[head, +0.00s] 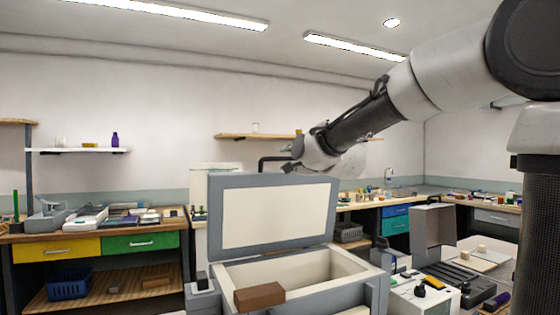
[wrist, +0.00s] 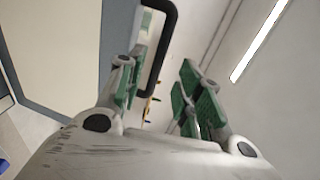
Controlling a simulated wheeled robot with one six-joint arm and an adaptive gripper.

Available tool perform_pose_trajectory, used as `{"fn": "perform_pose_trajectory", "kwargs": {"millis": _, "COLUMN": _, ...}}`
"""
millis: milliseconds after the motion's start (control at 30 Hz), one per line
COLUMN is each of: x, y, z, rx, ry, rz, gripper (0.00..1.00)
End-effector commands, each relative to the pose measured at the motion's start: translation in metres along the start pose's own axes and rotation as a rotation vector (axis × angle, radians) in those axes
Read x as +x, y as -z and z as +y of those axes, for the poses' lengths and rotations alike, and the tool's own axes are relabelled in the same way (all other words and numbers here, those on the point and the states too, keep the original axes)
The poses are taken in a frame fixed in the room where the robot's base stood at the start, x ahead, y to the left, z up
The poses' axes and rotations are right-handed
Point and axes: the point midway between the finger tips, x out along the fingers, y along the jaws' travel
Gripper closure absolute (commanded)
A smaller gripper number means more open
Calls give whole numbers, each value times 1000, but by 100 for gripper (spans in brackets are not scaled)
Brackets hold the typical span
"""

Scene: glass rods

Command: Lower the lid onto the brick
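The lid (head: 272,218), grey-framed with a cream inner panel, stands raised on the grey box with a cream interior (head: 330,270). The brown brick (head: 258,295) lies across the box's front rim. A black handle (head: 263,163) shows beyond the lid's top edge. In the wrist view the lid (wrist: 50,50) fills the left side, and the handle (wrist: 171,35) reaches down between my fingers, closer to the left one. My gripper (wrist: 164,72) is open, with green pads spread. In the head view it is behind the lid's top edge, its fingertips partly hidden. I cannot tell whether it touches the handle.
A white device with knobs (head: 425,297) stands right of the box. A grey open case (head: 433,230) and small items stand on the bench further right. A workbench with yellow and green drawers (head: 140,242) is at the left. Wall shelves (head: 78,151) hang behind.

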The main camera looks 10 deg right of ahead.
Motion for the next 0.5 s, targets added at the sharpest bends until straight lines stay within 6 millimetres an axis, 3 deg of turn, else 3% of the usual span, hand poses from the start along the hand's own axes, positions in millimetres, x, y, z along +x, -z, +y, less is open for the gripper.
{"fn": "perform_pose_trajectory", "kwargs": {"millis": 500, "x": 71, "y": 0, "z": 2, "rx": 8, "ry": -4, "rz": 0, "gripper": 65}}
